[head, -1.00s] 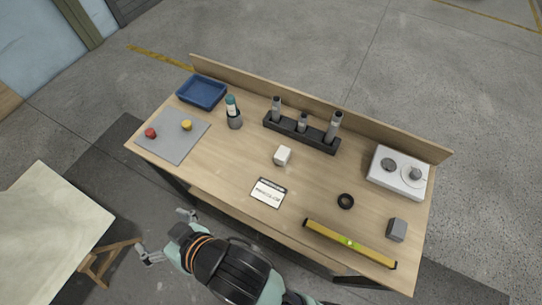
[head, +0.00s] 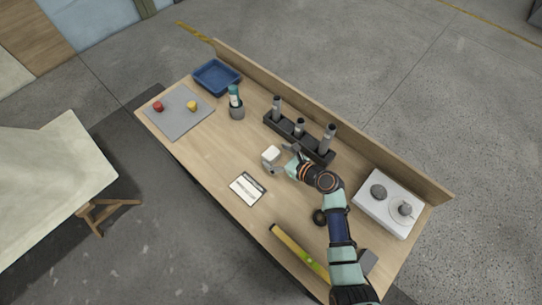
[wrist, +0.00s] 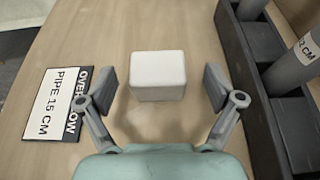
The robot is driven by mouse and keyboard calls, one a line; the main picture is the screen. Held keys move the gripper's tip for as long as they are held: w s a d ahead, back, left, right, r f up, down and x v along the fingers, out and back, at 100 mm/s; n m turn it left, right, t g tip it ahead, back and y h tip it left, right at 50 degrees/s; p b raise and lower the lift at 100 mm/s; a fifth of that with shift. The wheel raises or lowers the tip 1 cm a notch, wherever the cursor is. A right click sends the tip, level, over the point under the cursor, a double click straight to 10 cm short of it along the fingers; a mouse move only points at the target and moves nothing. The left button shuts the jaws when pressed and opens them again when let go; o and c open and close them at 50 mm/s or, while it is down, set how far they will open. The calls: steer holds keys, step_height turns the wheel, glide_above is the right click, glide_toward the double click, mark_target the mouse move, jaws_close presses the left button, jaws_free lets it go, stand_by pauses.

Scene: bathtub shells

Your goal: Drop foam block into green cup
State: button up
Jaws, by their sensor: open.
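The white foam block (head: 271,153) sits on the workbench near its middle. In the wrist view the foam block (wrist: 158,75) lies between the two fingers, with a gap on each side. My gripper (head: 281,159) is open and holds nothing; its fingers (wrist: 160,84) straddle the block without touching it. I see no clearly green cup. A grey cup (head: 237,112) with a teal-topped bottle (head: 234,95) in it stands toward the back left of the bench. Neither shows in the wrist view.
A black rack (head: 285,127) with grey tubes stands close to my gripper. A white label card (head: 246,190) lies in front of the block. A blue tray (head: 216,76), grey mat (head: 180,118), yellow level (head: 298,252) and white box (head: 388,203) are farther away.

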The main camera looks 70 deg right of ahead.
mark_target(267, 151)
steer(key=b+x, duration=0.2)
steer(key=x, duration=0.3)
steer(key=shift+w+a, duration=0.1)
steer(key=c, duration=1.3)
step_height(267, 151, up, 20)
steer(key=p, duration=0.7)
steer(key=shift+p, duration=0.4)
